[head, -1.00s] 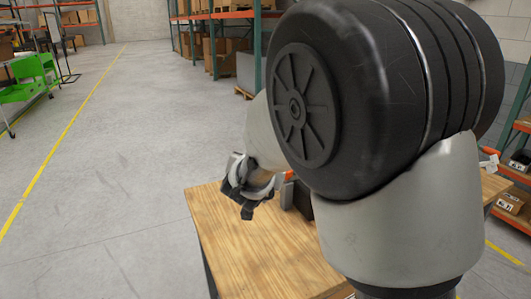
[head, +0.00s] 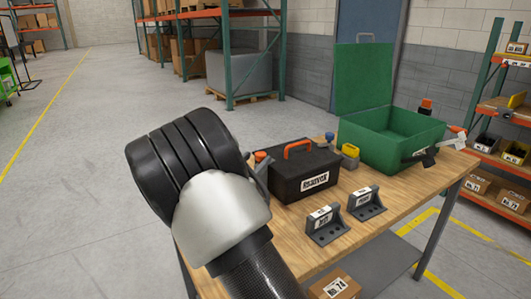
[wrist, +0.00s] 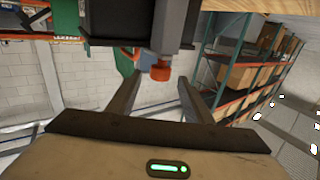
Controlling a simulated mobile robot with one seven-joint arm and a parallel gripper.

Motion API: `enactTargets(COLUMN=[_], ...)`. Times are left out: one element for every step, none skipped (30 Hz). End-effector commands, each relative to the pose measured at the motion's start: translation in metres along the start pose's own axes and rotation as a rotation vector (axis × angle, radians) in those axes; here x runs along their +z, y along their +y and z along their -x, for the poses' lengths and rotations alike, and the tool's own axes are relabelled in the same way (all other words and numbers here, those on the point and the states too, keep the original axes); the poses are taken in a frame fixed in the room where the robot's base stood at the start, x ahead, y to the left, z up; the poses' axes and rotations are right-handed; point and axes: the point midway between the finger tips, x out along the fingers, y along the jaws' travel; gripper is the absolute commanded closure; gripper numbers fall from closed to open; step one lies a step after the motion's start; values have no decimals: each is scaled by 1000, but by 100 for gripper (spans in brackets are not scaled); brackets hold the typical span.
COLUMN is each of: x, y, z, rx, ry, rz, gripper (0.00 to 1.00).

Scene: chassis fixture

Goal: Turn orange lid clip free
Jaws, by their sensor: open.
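A black case (head: 306,178) with an orange handle on top stands on the wooden table. A small orange clip (head: 260,157) shows at the case's left end, beside my arm. In the wrist view the orange clip (wrist: 161,70) hangs against the dark case (wrist: 118,22), between and just beyond the fingertips. My gripper (wrist: 158,86) is open and empty, with a finger on each side of the clip's line. No contact with the clip is visible. In the head view my gripper is mostly hidden behind my arm.
A green box (head: 385,151) with its lid raised stands behind right. Two grey brackets (head: 326,228) (head: 365,205) sit in front of the case. A yellow item (head: 350,156) is at its right. The table's (head: 400,220) front right is clear.

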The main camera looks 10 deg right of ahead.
Motion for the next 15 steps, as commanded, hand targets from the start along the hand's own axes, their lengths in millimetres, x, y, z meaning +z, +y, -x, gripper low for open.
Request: enactTargets(x=[1, 1, 1, 2, 1, 1, 1, 1, 1, 1, 0, 0, 1, 1, 0], y=[1, 2, 1, 1, 1, 0, 0, 1, 0, 0, 0, 0, 0, 0, 0], z=[-13, -20, -28, -34, -40, -47, -52, -57, -62, -66, -69, -73, -76, -77, -79], rx=[3, 4, 3, 3, 3, 2, 1, 1, 1, 1, 1, 0, 1, 1, 0], ry=[1, 2, 1, 1, 1, 1, 1, 1, 1, 1, 1, 0, -1, -1, 0], rz=[-1, -1, -1, -1, -1, -1, 0, 1, 0, 0, -1, -1, 0, 0, 0], gripper=[54, 54, 54, 54, 54, 54, 54, 54, 54, 54, 54, 54, 54, 54, 54])
